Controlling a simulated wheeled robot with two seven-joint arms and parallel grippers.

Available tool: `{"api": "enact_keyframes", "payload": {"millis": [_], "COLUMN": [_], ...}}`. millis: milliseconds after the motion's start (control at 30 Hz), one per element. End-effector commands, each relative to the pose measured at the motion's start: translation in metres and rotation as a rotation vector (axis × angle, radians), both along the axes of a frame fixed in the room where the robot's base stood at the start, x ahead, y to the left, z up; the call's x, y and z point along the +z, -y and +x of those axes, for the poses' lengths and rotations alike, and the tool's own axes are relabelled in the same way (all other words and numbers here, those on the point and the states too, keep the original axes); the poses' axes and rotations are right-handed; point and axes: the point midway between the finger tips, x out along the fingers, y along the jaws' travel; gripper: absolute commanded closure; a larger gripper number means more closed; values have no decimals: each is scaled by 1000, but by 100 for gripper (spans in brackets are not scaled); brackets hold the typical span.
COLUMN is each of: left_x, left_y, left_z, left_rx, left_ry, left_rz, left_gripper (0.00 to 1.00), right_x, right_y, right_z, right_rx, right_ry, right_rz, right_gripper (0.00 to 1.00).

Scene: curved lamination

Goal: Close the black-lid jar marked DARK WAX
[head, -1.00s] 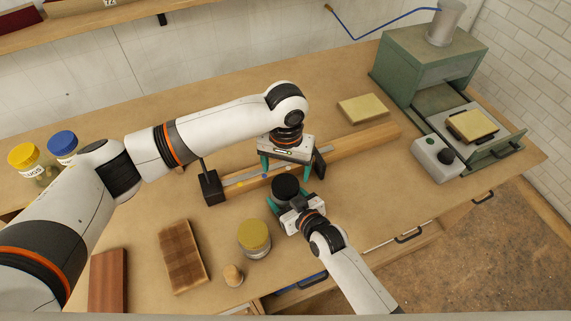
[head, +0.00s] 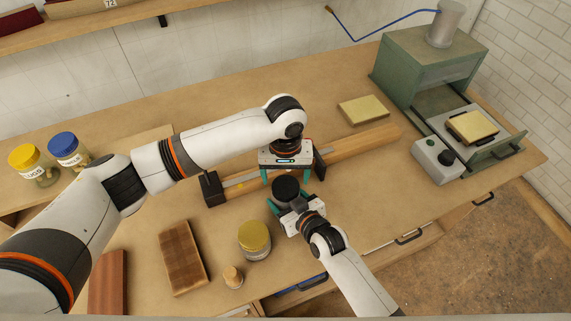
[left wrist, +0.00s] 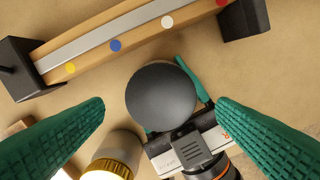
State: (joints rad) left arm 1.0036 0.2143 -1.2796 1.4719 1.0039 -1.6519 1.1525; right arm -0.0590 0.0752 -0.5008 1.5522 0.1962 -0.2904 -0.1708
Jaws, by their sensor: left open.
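The black-lid jar (head: 286,188) stands on the bench, seen from above; its black lid also fills the middle of the left wrist view (left wrist: 161,96). The lid hides the jar's body and any label, and I cannot tell how firmly it is seated. My left gripper (head: 287,178) is open and empty, above and just behind the jar. In the left wrist view its teal fingers stand wide apart on either side of the lid, not touching it. My right gripper (head: 288,200) reaches in from the front, its teal fingers closed around the jar's sides below the lid.
A wooden bar with a metal strip and colored dots (left wrist: 115,46) lies just behind the jar. A yellow-lid jar (head: 254,238) stands to the front left, near a small wooden peg (head: 233,276) and a wood block (head: 182,257). A grey control box (head: 436,158) stands at right.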

Motion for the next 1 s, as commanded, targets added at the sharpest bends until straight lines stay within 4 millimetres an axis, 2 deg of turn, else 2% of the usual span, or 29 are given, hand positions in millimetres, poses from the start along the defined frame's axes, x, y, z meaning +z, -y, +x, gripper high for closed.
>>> {"api": "enact_keyframes", "payload": {"millis": [100,233,600,667,900,1000], "left_x": [-17,-29,-34,-34,-34,-34], "left_y": [0,0,0,0,0,0], "left_z": [-1,0,0,0,0,0], "left_rx": [0,0,-1,-1,-1,-5], "left_ry": [-2,-1,0,0,0,0], "left_rz": [0,-1,-1,-1,-1,-1], "left_gripper": [20,20,20,28,66,66], "right_x": [0,0,0,0,0,0], "right_y": [0,0,0,0,0,0], "right_z": [0,0,0,0,0,0], "right_rx": [-1,-1,-1,-1,-1,-1], "right_ry": [1,1,1,1,1,1], "right_rz": [-1,-1,-1,-1,-1,-1], "right_gripper": [96,96,96,96,96,96]}}
